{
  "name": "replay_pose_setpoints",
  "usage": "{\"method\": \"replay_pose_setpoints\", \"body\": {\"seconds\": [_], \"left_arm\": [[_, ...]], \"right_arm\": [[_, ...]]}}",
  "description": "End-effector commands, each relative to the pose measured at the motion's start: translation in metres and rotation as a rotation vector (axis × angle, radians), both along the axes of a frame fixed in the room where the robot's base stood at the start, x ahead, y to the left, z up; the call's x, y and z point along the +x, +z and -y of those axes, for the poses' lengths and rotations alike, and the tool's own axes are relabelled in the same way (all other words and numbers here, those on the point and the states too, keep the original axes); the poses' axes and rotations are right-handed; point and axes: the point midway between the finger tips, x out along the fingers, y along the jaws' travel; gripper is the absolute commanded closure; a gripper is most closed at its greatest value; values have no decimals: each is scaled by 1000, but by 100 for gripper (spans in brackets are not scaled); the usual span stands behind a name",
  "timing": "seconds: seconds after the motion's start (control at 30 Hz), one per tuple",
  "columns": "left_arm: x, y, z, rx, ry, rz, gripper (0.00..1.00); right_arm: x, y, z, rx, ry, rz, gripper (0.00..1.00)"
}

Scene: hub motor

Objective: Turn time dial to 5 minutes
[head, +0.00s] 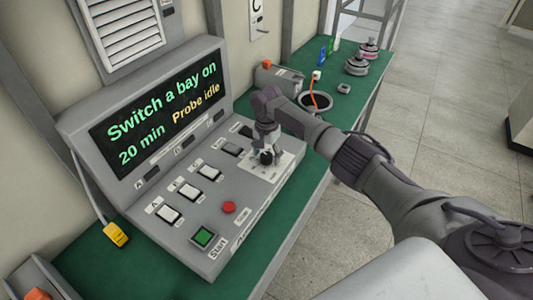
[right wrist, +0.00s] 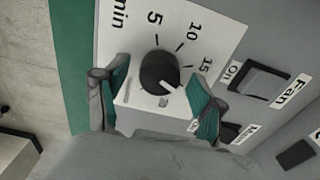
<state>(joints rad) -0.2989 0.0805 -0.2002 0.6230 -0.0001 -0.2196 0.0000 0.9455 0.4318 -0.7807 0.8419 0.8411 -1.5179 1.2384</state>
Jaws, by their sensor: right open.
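The time dial (right wrist: 159,72) is a round black knob with a white pointer line on a white plate marked 5, 10 and 15. In the right wrist view its pointer aims to the lower right, past the 15 mark. The head view shows the dial (head: 267,158) at the right end of the grey control panel. The display (head: 165,112) reads "Switch a bay on", "20 min" and "Probe idle". My right gripper (right wrist: 160,95) is open, its greenish fingertips on either side of the dial; contact cannot be told. My left gripper is not in view.
The panel also carries white switches (head: 189,191), a red button (head: 228,207) and a green Start button (head: 203,238). In the wrist view the Fan switch (right wrist: 264,80) is close to the right finger. A yellow plug (head: 116,235) and motor parts (head: 356,64) are on the green bench.

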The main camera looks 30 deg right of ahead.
Motion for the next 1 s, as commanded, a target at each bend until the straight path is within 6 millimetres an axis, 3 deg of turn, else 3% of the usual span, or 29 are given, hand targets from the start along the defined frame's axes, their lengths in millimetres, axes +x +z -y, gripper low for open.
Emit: {"method": "replay_pose_setpoints", "body": {"seconds": [0.1, 0.47, 0.77, 1.0], "left_arm": [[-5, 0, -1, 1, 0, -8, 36], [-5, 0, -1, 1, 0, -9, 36], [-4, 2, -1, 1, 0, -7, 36], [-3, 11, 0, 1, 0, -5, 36]], "right_arm": [[0, 0, 0, 0, 0, 0, 33], [0, 0, 0, 0, 0, 0, 91], [0, 1, 0, 1, 38, -1, 91], [-1, 1, 0, 2, 175, -2, 91]]}}
